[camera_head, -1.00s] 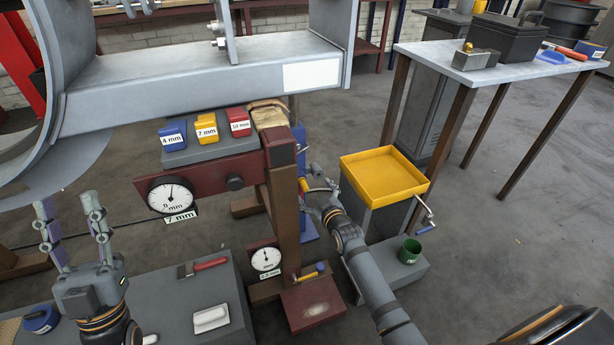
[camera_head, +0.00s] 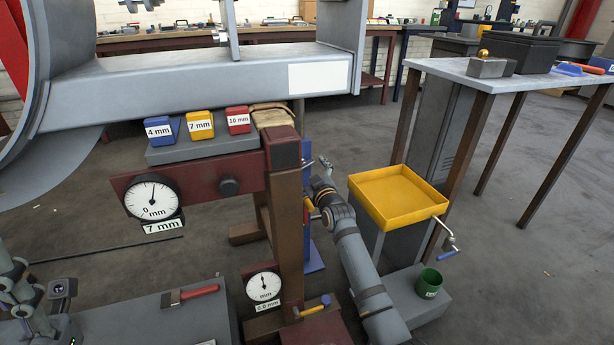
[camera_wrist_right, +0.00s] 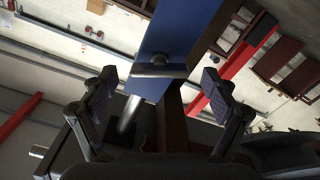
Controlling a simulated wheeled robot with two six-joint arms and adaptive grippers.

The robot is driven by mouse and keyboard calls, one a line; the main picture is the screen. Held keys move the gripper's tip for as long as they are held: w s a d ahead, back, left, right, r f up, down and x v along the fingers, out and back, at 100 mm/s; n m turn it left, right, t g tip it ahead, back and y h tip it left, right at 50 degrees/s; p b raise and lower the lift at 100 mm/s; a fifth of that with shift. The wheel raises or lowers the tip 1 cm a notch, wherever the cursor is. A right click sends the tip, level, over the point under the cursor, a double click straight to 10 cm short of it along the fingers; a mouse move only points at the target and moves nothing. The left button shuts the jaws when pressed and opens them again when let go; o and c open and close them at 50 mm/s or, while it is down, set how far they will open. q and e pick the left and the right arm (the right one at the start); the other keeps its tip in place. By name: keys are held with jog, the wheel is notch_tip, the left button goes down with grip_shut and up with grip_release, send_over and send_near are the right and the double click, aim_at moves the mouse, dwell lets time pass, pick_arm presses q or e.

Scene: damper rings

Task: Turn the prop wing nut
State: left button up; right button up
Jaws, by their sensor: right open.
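The blue prop (camera_head: 313,250) stands behind the brown post and is mostly hidden by it in the head view. In the right wrist view the prop (camera_wrist_right: 185,35) runs up between my fingers, with a grey crosswise piece (camera_wrist_right: 160,70) that looks like the wing nut. My right gripper (camera_head: 318,178) is beside the prop, right of the post. In the wrist view the right gripper (camera_wrist_right: 158,90) is open, its fingers on either side of the grey piece with gaps. My left gripper (camera_head: 22,290) is partly cut off at the left edge; its jaws are unclear.
The brown post (camera_head: 287,215) and the maroon beam with a dial (camera_head: 152,200) stand left of my right arm. A smaller dial (camera_head: 263,286) sits low by the post. A yellow tray (camera_head: 397,197) with a crank and a green cup (camera_head: 428,283) are at the right.

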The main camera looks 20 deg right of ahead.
jog(key=shift+w, duration=0.5)
jog(key=c, duration=1.2)
jog(key=shift+o, duration=0.2)
jog(key=m+p, duration=0.3)
jog(key=p, duration=0.2)
jog(key=shift+r+m, duration=0.35)
jog(key=shift+m, duration=0.05)
jog(key=shift+f+m+p, duration=0.15)
jog(key=shift+m+p, duration=0.25)
jog(key=shift+m, duration=0.2)
jog(key=shift+f+m, duration=0.1)
jog(key=shift+m, duration=0.2)
jog(key=shift+f, duration=0.1)
jog(key=o, duration=1.2)
jog(key=shift+c, duration=0.2)
